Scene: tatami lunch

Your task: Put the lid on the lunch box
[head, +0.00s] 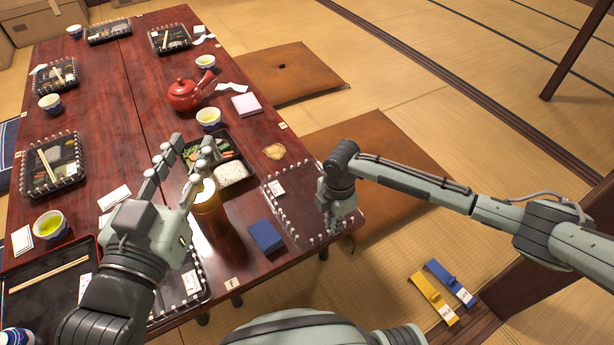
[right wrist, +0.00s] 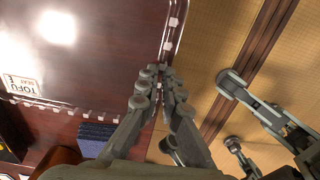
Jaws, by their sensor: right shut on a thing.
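The open black lunch box (head: 235,190) holds white rice and vegetables and sits right of my left gripper in the head view. A clear lid (head: 283,221) with a white-beaded rim and a small label lies flat-looking at the table's right edge. In the right wrist view the lid (right wrist: 95,60) fills the upper left, its label reading TOFU. My right gripper (head: 334,228) is shut on the lid's right edge; its fingertips (right wrist: 160,75) meet at that rim. I cannot tell whether the lid touches the table. My left gripper (head: 191,148) is open and empty, beside the lunch box.
An amber bottle (head: 208,218) stands under my left gripper. A dark blue block (head: 266,237) lies left of the lid. A red teapot (head: 184,95), a cup (head: 208,118) and a pink napkin (head: 246,104) stand beyond the lunch box. Other covered boxes line the table's left side.

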